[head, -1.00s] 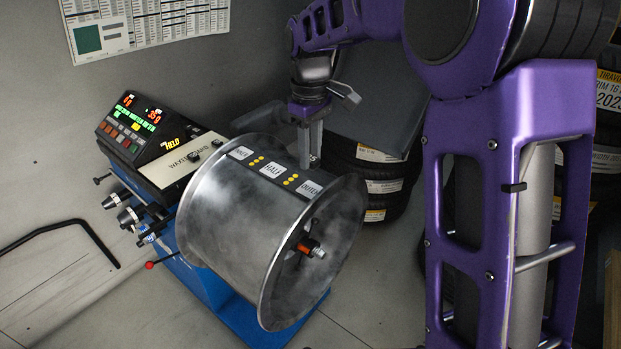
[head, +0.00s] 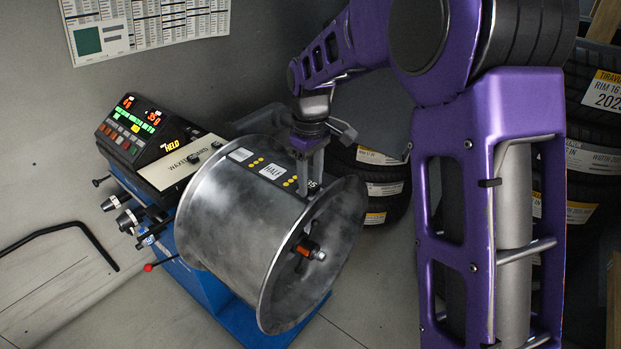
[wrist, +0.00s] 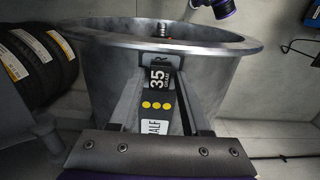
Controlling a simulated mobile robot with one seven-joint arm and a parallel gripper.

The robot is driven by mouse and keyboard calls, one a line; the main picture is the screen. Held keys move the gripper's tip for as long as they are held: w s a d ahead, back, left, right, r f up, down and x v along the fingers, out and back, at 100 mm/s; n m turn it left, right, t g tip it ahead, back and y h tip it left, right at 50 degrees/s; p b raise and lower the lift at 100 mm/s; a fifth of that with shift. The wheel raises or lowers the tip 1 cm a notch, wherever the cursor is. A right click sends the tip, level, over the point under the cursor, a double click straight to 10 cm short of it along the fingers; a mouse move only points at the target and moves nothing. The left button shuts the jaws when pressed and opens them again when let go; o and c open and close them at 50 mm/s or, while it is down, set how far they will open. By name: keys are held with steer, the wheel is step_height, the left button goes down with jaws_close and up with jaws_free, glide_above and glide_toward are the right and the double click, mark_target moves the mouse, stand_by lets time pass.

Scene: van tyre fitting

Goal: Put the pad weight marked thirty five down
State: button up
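The pad weight marked 35 (wrist: 157,80) is a small black block with pale print. In the wrist view it sits between the two fingertips of my gripper (wrist: 163,72), which close on its sides. In the head view my gripper (head: 311,172) reaches down to the rim's outer end, and part of the pad weight (head: 313,184) shows below the fingers. The pad is at the black strip (head: 258,160) on the wheel rim (head: 240,225), over its outer label, which is mostly hidden. Whether the pad touches the strip is hard to tell. The HALF label (head: 271,171) and yellow dots are uncovered.
The rim is mounted on a blue balancer (head: 240,318) with a lit display panel (head: 140,124). Stacked tyres (head: 385,188) stand behind and to the right. A bent black bar (head: 85,228) is at the left. A chart (head: 150,20) hangs on the wall.

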mark_target(310, 185)
steer(key=shift+o, duration=0.7)
steer(key=shift+r, duration=0.1)
step_height(310, 185, up, 12)
steer(key=p, duration=0.1)
steer(key=shift+r, duration=0.1)
stand_by(0.3)
